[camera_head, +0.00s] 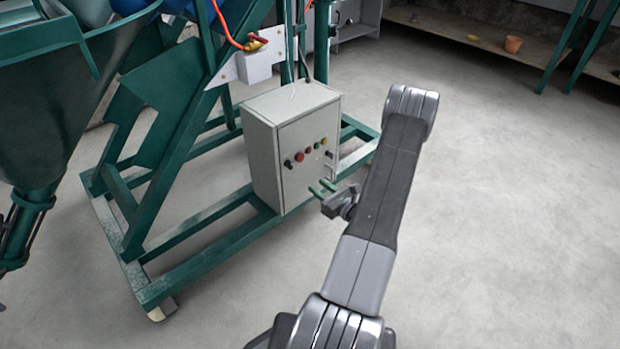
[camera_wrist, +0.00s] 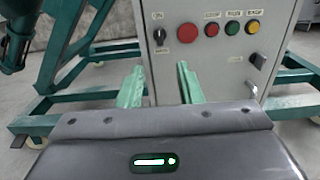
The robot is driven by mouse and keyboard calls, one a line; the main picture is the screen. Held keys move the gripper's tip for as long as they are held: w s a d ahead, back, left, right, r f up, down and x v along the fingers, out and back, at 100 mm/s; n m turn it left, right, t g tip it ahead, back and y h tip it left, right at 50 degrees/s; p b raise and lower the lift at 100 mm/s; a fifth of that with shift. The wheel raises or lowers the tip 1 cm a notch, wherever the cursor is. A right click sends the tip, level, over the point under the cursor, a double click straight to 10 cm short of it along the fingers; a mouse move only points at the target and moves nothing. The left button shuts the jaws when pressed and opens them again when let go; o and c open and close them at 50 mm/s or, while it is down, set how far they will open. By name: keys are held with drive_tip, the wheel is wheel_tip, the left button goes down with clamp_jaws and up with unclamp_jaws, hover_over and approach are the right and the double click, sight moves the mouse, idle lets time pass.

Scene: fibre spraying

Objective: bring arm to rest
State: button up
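My gripper (camera_head: 322,188) is in front of the grey control box in the head view, its green fingers pointing at the panel. In the wrist view my gripper (camera_wrist: 158,86) shows two green fingers held apart with nothing between them. The control box (camera_head: 262,150) stands on the green machine frame. Its panel (camera_wrist: 215,62) carries a black switch (camera_wrist: 159,35), a red button (camera_wrist: 187,32), another red button (camera_wrist: 211,29), a green button (camera_wrist: 232,28) and a yellow button (camera_wrist: 252,27). The fingertips look close below the buttons; I cannot tell whether they touch the panel.
The green machine frame (camera_head: 205,245) spreads along the floor at the left, with a green hopper (camera_head: 35,110) beside it. An orange hose (camera_head: 222,25) hangs above. The floor at the right is clear.

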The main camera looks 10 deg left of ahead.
sight(292, 167)
drive_tip(key=shift+s+d, duration=0.4)
drive_tip(key=shift+d, duration=0.1)
drive_tip(key=b+x, duration=0.3)
drive_tip(key=x, duration=1.1)
drive_tip(key=shift+d, duration=0.1)
